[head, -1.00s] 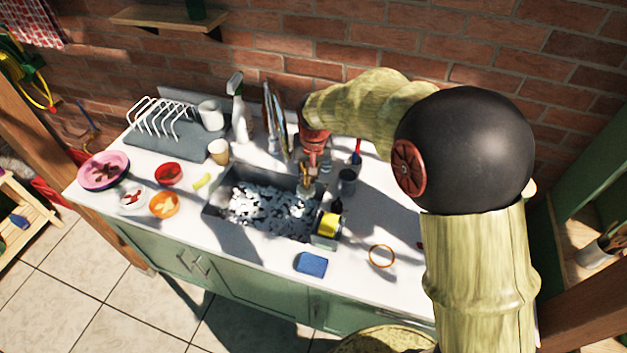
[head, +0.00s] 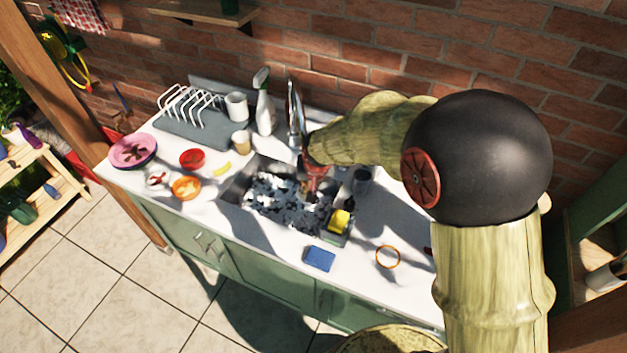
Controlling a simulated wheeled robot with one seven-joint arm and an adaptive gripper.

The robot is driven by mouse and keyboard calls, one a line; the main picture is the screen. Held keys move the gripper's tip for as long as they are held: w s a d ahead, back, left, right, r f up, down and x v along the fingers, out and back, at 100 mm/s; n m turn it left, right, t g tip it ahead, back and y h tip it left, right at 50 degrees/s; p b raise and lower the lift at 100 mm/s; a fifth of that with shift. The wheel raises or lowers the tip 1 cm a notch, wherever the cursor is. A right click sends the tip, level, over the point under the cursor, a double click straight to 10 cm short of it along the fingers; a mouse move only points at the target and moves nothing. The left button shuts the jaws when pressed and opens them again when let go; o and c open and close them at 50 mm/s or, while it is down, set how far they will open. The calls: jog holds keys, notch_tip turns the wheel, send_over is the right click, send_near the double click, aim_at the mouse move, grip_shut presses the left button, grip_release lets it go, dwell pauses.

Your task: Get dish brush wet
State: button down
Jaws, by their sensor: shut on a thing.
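My gripper (head: 314,180) reaches down from the right over the right half of the sink (head: 234,188). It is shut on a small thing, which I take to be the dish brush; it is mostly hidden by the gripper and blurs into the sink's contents. The sink basin holds white foam or suds (head: 275,200) with dark gaps. The lower end of the gripper is down at the suds; whether the brush touches water cannot be told. The tall metal faucet (head: 295,105) stands behind the sink, just left of my arm.
A yellow sponge (head: 339,221) sits in a holder at the sink's right corner, near a dark cup (head: 362,180). Bowls (head: 186,188), a spray bottle (head: 264,105) and a dish rack (head: 190,125) stand left.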

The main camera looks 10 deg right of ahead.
notch_tip(320, 180, down, 15)
jog(key=b, duration=0.9)
dwell(0.4)
dwell(0.9)
notch_tip(320, 180, up, 15)
jog(key=p, duration=0.9)
dwell(0.9)
